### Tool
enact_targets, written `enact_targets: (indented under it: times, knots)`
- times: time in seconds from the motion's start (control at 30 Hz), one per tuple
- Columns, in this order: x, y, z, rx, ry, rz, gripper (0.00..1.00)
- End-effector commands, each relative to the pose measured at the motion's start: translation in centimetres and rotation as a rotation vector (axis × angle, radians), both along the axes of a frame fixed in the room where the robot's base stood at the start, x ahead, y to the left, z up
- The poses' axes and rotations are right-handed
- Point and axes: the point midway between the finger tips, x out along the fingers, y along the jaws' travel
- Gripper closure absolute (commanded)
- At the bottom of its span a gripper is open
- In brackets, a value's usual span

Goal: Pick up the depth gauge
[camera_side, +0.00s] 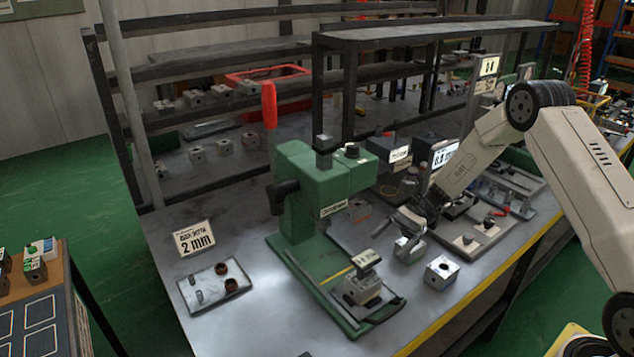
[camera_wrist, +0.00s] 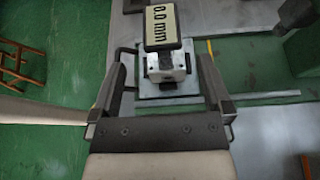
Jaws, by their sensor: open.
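The depth gauge (camera_side: 367,259) has a small lit display on top and stands on a metal block (camera_side: 362,288) at the front of the green press base (camera_side: 318,290). In the wrist view its display (camera_wrist: 164,27) reads 0.0 mm, and it sits over a pale block on a grey plate (camera_wrist: 166,100). My gripper (camera_side: 408,228) is above the bench, behind and right of the gauge in the side view. In the wrist view my gripper (camera_wrist: 162,75) is open, its fingers spread left and right of the gauge's line, with gaps on both sides. It holds nothing.
The green press column (camera_side: 300,190) rises just behind and left of the gauge. A loose valve block (camera_side: 441,272) lies to the right near the yellow bench edge. A 2 mm sign (camera_side: 194,239) and a plate with pins (camera_side: 214,284) are on the left.

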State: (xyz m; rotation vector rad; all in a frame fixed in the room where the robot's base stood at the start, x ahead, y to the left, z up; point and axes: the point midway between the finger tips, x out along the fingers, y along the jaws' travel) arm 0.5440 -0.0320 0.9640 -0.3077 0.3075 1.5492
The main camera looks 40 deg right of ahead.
Motion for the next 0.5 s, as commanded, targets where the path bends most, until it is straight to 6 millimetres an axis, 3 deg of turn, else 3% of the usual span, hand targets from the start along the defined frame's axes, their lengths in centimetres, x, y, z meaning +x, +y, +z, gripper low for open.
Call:
enact_targets:
  times: [0.5]
  knots:
    - [0.0, 2.4, -1.0, 0.0, -0.001, 0.001, 0.0]
